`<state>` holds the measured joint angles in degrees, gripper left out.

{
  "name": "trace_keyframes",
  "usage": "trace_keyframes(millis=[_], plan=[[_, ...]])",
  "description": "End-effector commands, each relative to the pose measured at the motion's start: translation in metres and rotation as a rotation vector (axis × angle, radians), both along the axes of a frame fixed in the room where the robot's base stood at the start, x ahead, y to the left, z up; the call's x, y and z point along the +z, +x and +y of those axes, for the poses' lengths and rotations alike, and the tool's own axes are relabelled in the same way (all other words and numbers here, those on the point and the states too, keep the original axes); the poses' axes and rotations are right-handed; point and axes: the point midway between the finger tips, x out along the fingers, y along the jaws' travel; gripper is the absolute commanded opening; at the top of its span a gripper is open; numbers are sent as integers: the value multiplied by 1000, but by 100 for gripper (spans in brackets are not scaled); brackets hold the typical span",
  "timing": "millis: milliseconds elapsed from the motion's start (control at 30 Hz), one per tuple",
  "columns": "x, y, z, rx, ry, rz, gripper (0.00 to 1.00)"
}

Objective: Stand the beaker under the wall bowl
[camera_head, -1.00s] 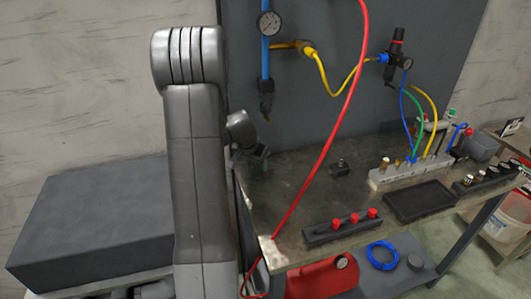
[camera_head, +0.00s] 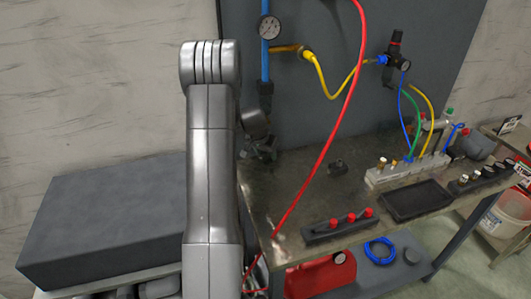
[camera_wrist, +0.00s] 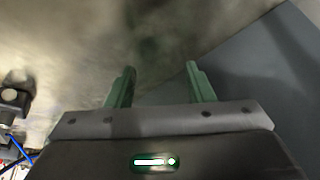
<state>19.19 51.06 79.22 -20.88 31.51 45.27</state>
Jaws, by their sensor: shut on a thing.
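My gripper (camera_head: 262,152) is partly hidden behind my arm in the head view, low over the left back of the bench, near the wall panel. In the wrist view its two green fingers (camera_wrist: 156,85) stand apart, held on something see-through. I take this to be the beaker, but its outline and tilt cannot be made out. On the panel, a blue pipe with a gauge ends in a dark fitting (camera_head: 265,92), which may be the wall bowl. It is above my gripper, and my arm is close beside it. Whether the two line up cannot be told.
The metal bench (camera_head: 290,195) has a strip with red knobs (camera_head: 338,227), a black tray (camera_head: 418,200) and a grey manifold (camera_head: 385,175). A red hose (camera_head: 335,130) hangs across the front. A big grey box (camera_head: 110,215) stands left. The middle of the bench is mostly clear.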

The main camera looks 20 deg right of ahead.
Motion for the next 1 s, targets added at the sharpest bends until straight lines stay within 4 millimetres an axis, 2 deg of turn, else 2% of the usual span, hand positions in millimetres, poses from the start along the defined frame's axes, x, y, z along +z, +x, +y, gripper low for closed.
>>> trace_keyframes(millis=[100, 133, 167, 567, 767, 800, 1000], plan=[[-4, 0, 0, 0, 0, 0, 23], [-3, 0, 0, 0, 0, 0, 52], [-3, 0, 0, 0, 0, 0, 57], [2, 0, 0, 0, 0, 0, 57], [25, -6, 8, 2, -2, -4, 57], [30, -10, 11, 2, -1, -1, 57], [25, -40, 45, 3, -1, 1, 57]])
